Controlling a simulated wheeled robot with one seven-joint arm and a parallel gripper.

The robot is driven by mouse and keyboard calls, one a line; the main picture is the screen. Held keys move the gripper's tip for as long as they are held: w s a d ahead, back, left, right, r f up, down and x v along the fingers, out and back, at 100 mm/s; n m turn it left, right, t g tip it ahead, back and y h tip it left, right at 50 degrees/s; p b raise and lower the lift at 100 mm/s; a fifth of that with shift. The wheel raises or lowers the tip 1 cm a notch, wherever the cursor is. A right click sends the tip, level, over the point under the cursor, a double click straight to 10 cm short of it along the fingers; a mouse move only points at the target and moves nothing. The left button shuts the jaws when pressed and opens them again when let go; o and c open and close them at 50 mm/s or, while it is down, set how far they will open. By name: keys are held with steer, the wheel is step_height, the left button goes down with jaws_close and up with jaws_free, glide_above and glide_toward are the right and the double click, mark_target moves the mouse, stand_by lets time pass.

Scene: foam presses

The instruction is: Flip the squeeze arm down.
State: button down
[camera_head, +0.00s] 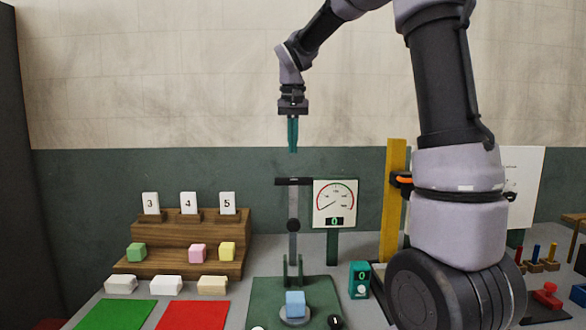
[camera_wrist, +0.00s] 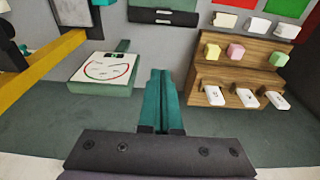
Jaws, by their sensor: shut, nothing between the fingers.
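The squeeze arm (camera_head: 293,240) stands upright on a green base, a grey bar with a dark crossbar (camera_head: 293,181) on top and a round black knob partway down. Its lower end sits in a green bracket (camera_head: 292,270). The crossbar seems to show at the top of the wrist view (camera_wrist: 163,17). A light blue block (camera_head: 295,303) rests on a round grey plate in front of the bracket. My gripper (camera_head: 292,150) points down above the crossbar, apart from it. Its teal fingers are together and empty, also in the wrist view (camera_wrist: 160,74).
A gauge panel (camera_head: 335,200) stands right of the squeeze arm, with a small teal display box (camera_head: 359,280) below. A wooden stepped rack (camera_head: 182,260) with coloured blocks and number cards is on the left. A yellow post (camera_head: 392,200) rises at right. The space around my gripper is clear.

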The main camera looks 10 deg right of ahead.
steer(key=shift+s+a+f, duration=0.1)
steer(key=shift+s+f, duration=0.4)
steer(key=shift+f, duration=0.55)
steer(key=shift+s+a+f, duration=0.1)
steer(key=shift+s+f, duration=0.35)
steer(key=shift+f, duration=0.55)
steer(key=shift+s+a+f, duration=0.1)
steer(key=shift+s+f, duration=0.4)
steer(key=shift+f, duration=0.55)
